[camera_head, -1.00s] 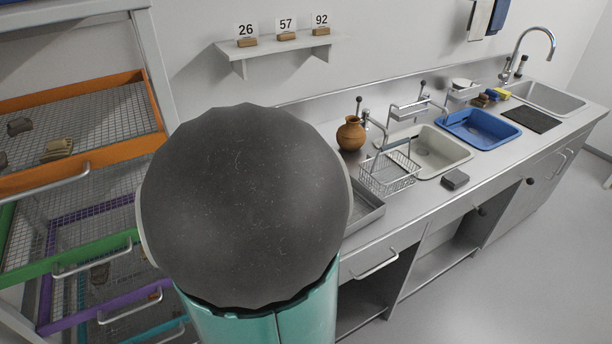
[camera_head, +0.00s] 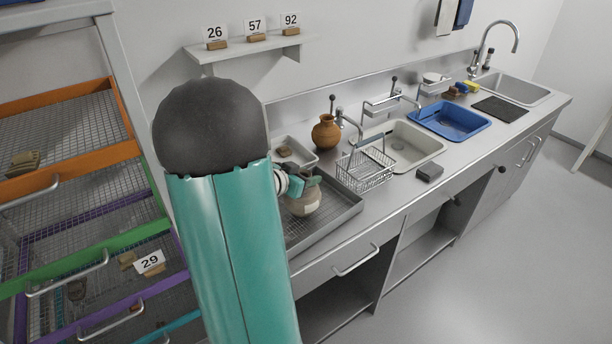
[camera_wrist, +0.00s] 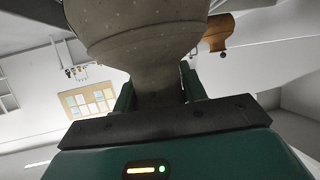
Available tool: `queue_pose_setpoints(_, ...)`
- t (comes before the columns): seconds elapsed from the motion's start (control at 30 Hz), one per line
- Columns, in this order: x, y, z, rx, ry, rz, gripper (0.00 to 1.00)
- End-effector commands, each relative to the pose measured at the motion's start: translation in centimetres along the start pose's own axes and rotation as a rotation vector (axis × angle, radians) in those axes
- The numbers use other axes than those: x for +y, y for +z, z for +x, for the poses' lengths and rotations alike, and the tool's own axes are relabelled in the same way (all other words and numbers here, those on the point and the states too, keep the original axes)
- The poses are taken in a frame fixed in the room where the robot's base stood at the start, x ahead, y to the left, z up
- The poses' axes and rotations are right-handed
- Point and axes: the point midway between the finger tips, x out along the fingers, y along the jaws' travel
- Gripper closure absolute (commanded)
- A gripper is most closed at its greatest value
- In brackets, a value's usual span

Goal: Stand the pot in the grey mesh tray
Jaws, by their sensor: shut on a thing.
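The pot (camera_head: 308,205) is pale with a darker band and hangs upright below my gripper (camera_head: 297,185) in the head view. It is over the grey mesh tray (camera_head: 342,210) on the left end of the counter. I cannot tell whether its base touches the tray floor. In the wrist view, which is upside down, the pot's speckled grey-brown body (camera_wrist: 145,25) fills the top. My teal fingers (camera_wrist: 157,92) are shut on its neck, one on each side. My arm hides the left part of the tray.
An orange-brown jar (camera_head: 326,132) stands behind the tray. A small white tray (camera_head: 303,158) holds a sherd. A wire basket (camera_head: 366,172) is right of the mesh tray, with a grey block (camera_head: 430,172) beyond. Drawer shelves (camera_head: 70,185) stand close on the left.

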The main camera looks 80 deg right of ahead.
Motion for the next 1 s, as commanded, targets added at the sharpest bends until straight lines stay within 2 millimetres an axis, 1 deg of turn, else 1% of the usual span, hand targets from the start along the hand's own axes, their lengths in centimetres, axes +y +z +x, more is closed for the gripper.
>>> queue_pose_setpoints(0.13,0.0,-0.1,0.0,0.002,0.000,0.001,1.00)
queue_pose_setpoints(0.27,0.0,0.2,0.1,0.001,0.000,0.001,1.00)
queue_pose_setpoints(0.3,0.0,0.2,0.1,0.001,0.000,0.001,0.54)
queue_pose_setpoints(0.4,0.0,0.2,0.1,0.001,0.000,0.001,0.36)
queue_pose_setpoints(0.67,0.0,0.2,0.1,0.001,0.000,0.001,0.36)
queue_pose_setpoints(0.77,0.0,-0.2,-0.1,0.002,0.000,0.002,0.36)
queue_pose_setpoints(0.87,-0.1,-0.2,-1.3,0.002,-0.003,0.002,0.36)
queue_pose_setpoints(0.97,-0.1,-0.2,-3.1,0.002,-0.005,0.002,0.36)
queue_pose_setpoints(1.0,-0.1,-0.1,-4.0,0.002,-0.006,0.001,0.36)
